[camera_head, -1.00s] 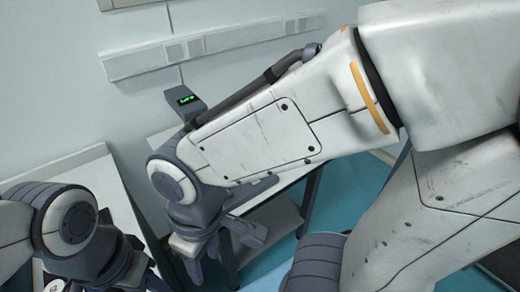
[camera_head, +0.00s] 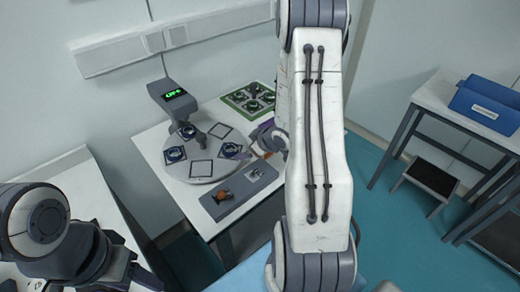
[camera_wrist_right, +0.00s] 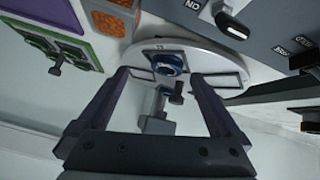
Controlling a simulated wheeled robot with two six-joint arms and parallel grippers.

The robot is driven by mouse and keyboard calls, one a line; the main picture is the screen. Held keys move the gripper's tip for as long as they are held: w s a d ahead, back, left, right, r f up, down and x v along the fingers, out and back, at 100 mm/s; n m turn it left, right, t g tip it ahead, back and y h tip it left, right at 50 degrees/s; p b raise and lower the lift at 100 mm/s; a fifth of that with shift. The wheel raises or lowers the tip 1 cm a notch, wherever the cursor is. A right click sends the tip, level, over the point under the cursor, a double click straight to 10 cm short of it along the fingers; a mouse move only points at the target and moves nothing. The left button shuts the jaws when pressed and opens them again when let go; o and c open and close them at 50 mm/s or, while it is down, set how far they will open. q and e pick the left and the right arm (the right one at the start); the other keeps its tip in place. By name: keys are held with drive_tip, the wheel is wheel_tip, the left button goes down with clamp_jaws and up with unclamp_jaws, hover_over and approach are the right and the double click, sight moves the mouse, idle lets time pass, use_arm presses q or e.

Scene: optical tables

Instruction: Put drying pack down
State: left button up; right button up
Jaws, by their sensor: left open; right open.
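An orange grainy pack (camera_wrist_right: 108,22) shows at the upper left of the right wrist view, and I take it to be the drying pack. It lies on the table beside a green-edged pad. In the head view only a small orange patch (camera_head: 266,155) shows by my right gripper. My right gripper (camera_wrist_right: 160,80) is open, with nothing between its fingers; the pack is outside them. In the head view the right gripper (camera_head: 264,137) is partly hidden by my own arm. My left gripper (camera_head: 142,277) is open at the lower left, partly cut off by the frame.
A round plate (camera_head: 181,172) with dark square mounts sits below a post with a green display (camera_head: 176,94). A green pad (camera_head: 246,98) lies behind, and a grey board (camera_head: 238,190) in front. A blue bin (camera_head: 486,104) stands on another table at right.

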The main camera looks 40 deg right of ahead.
drive_tip(key=s+d+f+m+t, duration=0.1)
drive_tip(key=s+d, duration=0.1)
drive_tip(key=s+d+f+t, duration=0.1)
drive_tip(key=s+d+t, duration=0.1)
drive_tip(key=d, duration=0.1)
drive_tip(key=s+d+f+m+t, duration=0.1)
drive_tip(key=s+d, duration=0.1)
drive_tip(key=shift+s+d+m, duration=0.2)
drive_tip(key=shift+d+m, duration=0.1)
drive_tip(key=shift+d, duration=0.05)
drive_tip(key=shift+s+d+t, duration=0.15)
drive_tip(key=shift+s+t, duration=0.15)
drive_tip(key=shift+t, duration=0.2)
drive_tip(key=shift+w, duration=0.15)
drive_tip(key=p+x, duration=0.1)
drive_tip(key=x, duration=0.3)
drive_tip(key=shift+w, duration=0.15)
drive_tip(key=p+x, duration=0.2)
drive_tip(key=x, duration=0.3)
drive_tip(key=shift+d, duration=0.15)
drive_tip(key=shift+w+f, duration=0.15)
drive_tip(key=shift+f, duration=0.05)
drive_tip(key=c, duration=1.5)
